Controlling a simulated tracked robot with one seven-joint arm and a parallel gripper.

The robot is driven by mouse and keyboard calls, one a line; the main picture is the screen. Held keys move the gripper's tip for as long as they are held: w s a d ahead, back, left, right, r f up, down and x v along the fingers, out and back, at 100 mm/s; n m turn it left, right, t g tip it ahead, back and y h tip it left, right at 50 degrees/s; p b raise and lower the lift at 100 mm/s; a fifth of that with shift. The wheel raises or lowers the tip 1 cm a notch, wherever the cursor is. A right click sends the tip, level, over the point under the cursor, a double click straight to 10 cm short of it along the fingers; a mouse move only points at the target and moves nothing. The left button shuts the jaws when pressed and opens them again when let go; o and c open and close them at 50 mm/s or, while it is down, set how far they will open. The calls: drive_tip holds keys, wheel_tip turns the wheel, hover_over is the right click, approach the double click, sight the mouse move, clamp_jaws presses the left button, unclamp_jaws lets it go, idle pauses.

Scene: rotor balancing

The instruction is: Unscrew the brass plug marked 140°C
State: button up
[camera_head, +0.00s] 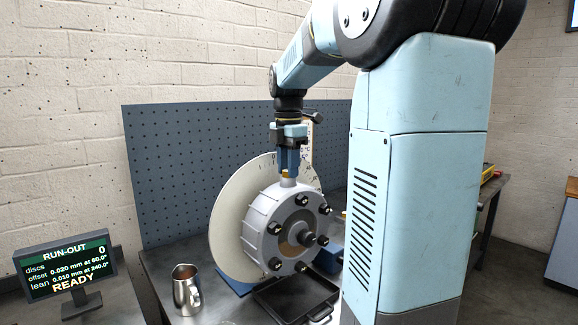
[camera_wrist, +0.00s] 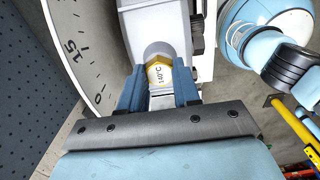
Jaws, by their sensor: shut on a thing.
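The brass plug (camera_wrist: 159,74), marked 140°C, shows in the wrist view between the two blue fingers of my gripper (camera_wrist: 158,90). The fingers are shut on it, one on each side. Around the plug is a grey round boss on top of the rotor housing. In the head view my gripper (camera_head: 289,168) points straight down onto the top of the grey rotor (camera_head: 275,229). The plug itself is mostly hidden by the fingers there.
A large pale dial disc (camera_head: 226,228) stands behind the rotor. A metal jug (camera_head: 186,289) and a black tray (camera_head: 290,298) are on the bench. A run-out screen (camera_head: 68,268) reading READY stands at left. A perforated panel (camera_head: 172,170) is behind.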

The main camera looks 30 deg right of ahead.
drive_tip(key=c, duration=0.3)
drive_tip(key=n, duration=1)
drive_tip(key=o, duration=1.1)
drive_tip(key=shift+c, duration=0.2)
